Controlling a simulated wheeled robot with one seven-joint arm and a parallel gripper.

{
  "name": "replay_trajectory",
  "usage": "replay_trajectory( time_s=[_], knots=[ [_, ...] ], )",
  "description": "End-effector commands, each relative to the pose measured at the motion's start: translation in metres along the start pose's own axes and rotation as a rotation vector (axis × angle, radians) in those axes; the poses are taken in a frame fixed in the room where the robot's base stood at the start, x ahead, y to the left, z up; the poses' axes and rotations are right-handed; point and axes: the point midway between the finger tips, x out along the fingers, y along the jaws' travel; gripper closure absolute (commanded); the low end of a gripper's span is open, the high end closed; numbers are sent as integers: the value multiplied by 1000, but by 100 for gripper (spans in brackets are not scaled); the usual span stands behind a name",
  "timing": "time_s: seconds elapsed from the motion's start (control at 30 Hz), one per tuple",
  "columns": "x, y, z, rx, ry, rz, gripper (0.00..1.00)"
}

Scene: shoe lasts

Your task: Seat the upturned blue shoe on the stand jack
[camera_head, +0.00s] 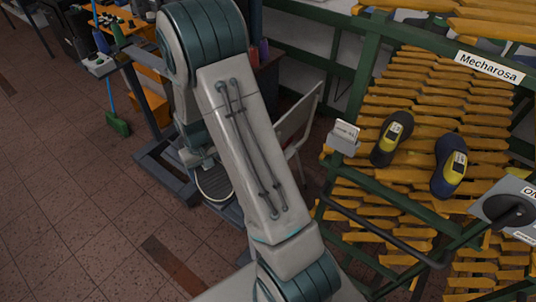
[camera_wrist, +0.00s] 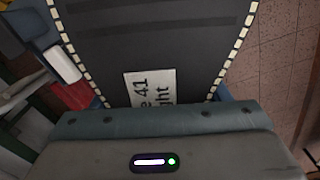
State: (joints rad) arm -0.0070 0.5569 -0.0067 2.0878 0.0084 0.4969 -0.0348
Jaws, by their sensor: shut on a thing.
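A dark shoe sole with pale stitching along both edges fills the top of the wrist view; slips of blue show beside it, so I take it as the blue shoe (camera_wrist: 150,45), sole towards the camera. A white label on it reads in part "41" and "ght". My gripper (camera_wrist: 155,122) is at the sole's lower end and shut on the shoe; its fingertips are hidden. In the head view my arm hides the gripper and the held shoe. I cannot make out the stand jack clearly; a blue-grey metal frame (camera_head: 165,175) stands partly behind my arm.
A grey switch box (camera_head: 495,207) is at the right edge. A green broom (camera_head: 117,125) stands at left. Tiled floor (camera_head: 60,200) is open at lower left.

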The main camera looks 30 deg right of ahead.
Motion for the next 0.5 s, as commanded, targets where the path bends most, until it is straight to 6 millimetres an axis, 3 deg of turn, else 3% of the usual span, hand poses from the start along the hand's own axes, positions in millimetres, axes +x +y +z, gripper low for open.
replay_trajectory(
  time_s=[0.17,0.5],
  knots=[
    [-4,11,2,-142,4,-2,85],
    [-19,48,18,-633,10,-2,85]
  ],
)
